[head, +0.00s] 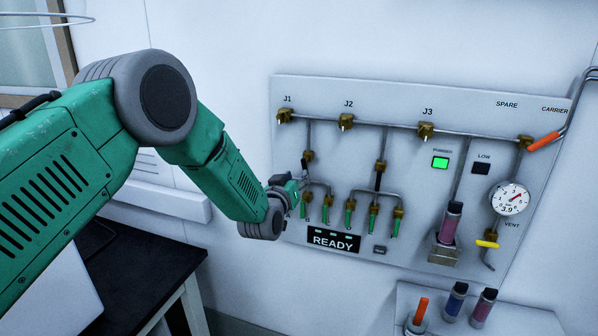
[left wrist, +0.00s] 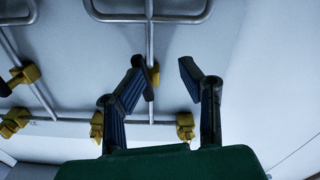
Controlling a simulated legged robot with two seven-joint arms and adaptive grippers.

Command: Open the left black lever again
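The left black lever (head: 304,168) hangs from a brass valve (head: 308,156) on the pipe below J1, slightly slanted. My left gripper (head: 298,184) is just below and left of it, partly covering the pipes there. In the left wrist view, the gripper (left wrist: 163,68) is open, its two dark fingers apart. A brass valve (left wrist: 154,74) on a pipe shows between them, nearer the left finger. A dark piece beside that finger may be the lever; I cannot tell whether they touch. The second black lever (head: 378,181) hangs in line with its pipe below J2. My right gripper is not in view.
The grey panel (head: 480,120) carries green-tipped outlets, a READY display (head: 333,240), a lit green lamp (head: 440,162), a gauge (head: 510,199) and an orange lever (head: 544,141). Cartridges stand on a lower shelf (head: 520,318). A dark table (head: 150,258) is at lower left.

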